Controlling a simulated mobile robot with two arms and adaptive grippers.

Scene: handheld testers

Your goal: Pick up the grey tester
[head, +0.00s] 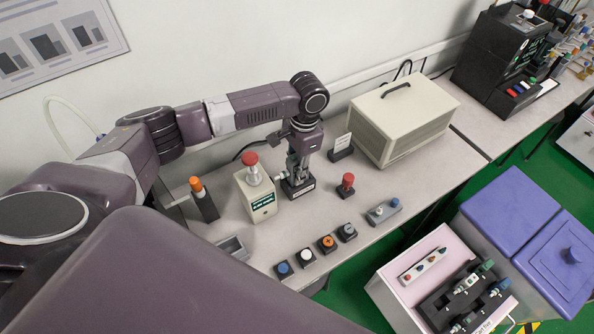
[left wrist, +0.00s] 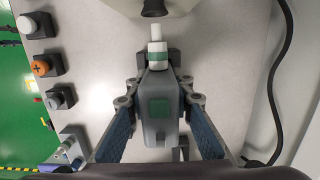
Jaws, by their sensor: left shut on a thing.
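The grey tester (left wrist: 160,125) is a grey body with a green square on top and a white-and-green end piece. I cannot tell whether the tester touches the table. My right gripper is not in view.
A cream box with a red knob (head: 258,198) stands close left of the tester. A red button (head: 346,185) and a large beige case (head: 404,118) are to its right. Several button blocks (head: 306,257) line the front edge. A black cable (left wrist: 281,90) runs along the table.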

